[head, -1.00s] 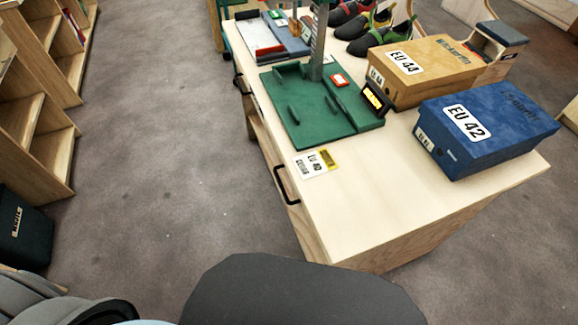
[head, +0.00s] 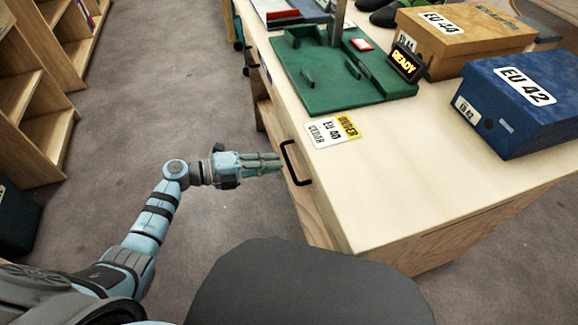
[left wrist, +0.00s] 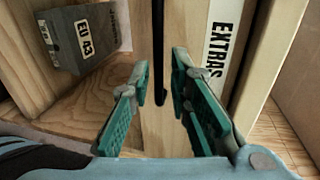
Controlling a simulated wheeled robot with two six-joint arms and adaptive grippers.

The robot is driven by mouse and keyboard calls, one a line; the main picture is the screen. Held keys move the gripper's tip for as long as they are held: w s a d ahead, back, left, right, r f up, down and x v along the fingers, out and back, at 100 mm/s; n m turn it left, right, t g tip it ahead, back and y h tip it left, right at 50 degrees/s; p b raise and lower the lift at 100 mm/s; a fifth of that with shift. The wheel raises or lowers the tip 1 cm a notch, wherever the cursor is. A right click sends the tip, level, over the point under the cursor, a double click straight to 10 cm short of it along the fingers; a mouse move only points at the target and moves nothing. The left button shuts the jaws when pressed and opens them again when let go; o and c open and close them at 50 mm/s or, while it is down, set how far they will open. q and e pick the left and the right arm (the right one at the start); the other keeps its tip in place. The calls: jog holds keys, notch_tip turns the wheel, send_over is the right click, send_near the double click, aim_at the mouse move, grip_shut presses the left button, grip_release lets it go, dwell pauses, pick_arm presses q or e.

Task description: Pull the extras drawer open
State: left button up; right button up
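The extras drawer is shut in the bench; its wooden front (left wrist: 205,65) with an EXTRAS label (left wrist: 222,40) fills the middle of the left wrist view. Its black bar handle (head: 295,163) stands out from the front near the bench corner. In the left wrist view the handle (left wrist: 159,50) runs down from the top toward the space between the fingers. My left gripper (head: 281,164) points at the handle from the left in the head view, close to it. Its green-padded fingers (left wrist: 160,95) are apart, with nothing clasped. My right gripper is not in view.
The bench top (head: 400,160) carries a green fitting board (head: 340,90), a READY display (head: 405,63), a blue EU 42 box (head: 515,105) and a tan EU 44 box (head: 465,40). A grey EU 43 box (left wrist: 85,38) sits in an open shelf beside the drawer.

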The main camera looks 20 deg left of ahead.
aim_at(289, 162)
pick_arm(q)
jog(key=x, duration=0.4)
jog(key=shift+w+d+f+b, duration=0.15)
jog(key=shift+w+d+b, duration=0.1)
jog(key=shift+b, duration=0.15)
jog(key=shift+w+d, duration=0.1)
jog(key=shift+d, duration=0.2)
grip_shut()
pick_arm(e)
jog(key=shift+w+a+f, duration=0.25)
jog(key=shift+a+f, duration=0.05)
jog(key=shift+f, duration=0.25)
